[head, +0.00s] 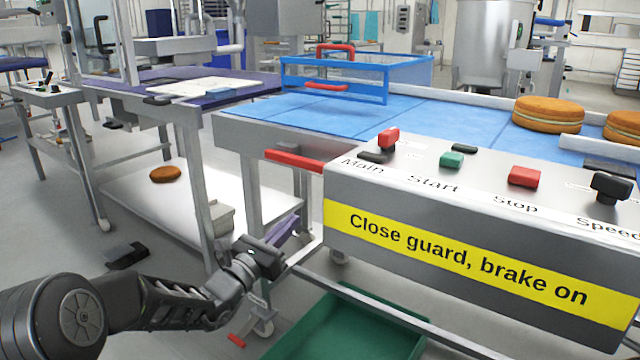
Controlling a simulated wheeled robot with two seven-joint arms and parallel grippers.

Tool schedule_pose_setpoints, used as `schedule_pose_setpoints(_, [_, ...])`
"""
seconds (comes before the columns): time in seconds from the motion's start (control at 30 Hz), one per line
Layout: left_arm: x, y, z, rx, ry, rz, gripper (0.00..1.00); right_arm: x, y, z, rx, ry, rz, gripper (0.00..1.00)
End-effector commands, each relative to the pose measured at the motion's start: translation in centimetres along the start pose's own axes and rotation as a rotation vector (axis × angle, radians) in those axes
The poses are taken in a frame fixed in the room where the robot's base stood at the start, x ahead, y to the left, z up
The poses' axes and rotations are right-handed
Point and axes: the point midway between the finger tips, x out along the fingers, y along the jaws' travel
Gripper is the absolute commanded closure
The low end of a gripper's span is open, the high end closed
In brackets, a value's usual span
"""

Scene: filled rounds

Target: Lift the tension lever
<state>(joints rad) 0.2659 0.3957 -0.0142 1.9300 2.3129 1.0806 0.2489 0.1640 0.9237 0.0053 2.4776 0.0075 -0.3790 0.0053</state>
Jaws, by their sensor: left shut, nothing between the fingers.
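Two red-gripped levers show, and I cannot tell for certain which is the tension lever. One red grip (295,160) sticks out level from the left of the control box, beside the conveyor. My left gripper (268,258) is shut and empty, in front of the conveyor frame. It is below the upper red grip and above the lower one, apart from both in the picture. My right gripper is not in view.
The grey control box (345,187) with a yellow warning strip fills the right front. A blue conveyor belt (440,120) carries filled rounds (547,115) behind it. A green crate (350,325) sits low under the box. A guard (335,82) stands over the belt.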

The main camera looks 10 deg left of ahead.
Motion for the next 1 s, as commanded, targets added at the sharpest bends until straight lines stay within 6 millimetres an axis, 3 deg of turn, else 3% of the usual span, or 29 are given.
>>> schedule_pose_setpoints(0.37, [1.1, -0.1, -0.2, 0.0, 0.002, -0.003, 1.0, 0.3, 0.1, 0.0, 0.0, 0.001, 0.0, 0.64])
schedule_pose_setpoints(0.57, [3.9, -0.2, -0.3, 0.0, 0.001, -0.005, 1.0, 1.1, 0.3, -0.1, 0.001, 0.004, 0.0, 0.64])
schedule_pose_setpoints(0.87, [10.0, -0.2, -0.3, 0.0, 0.0, -0.004, 1.0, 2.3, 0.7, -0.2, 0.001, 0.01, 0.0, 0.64])
schedule_pose_setpoints(1.0, [10.6, -0.2, 2.0, 0.002, -0.001, -0.003, 1.0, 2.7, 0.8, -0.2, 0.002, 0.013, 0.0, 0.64])
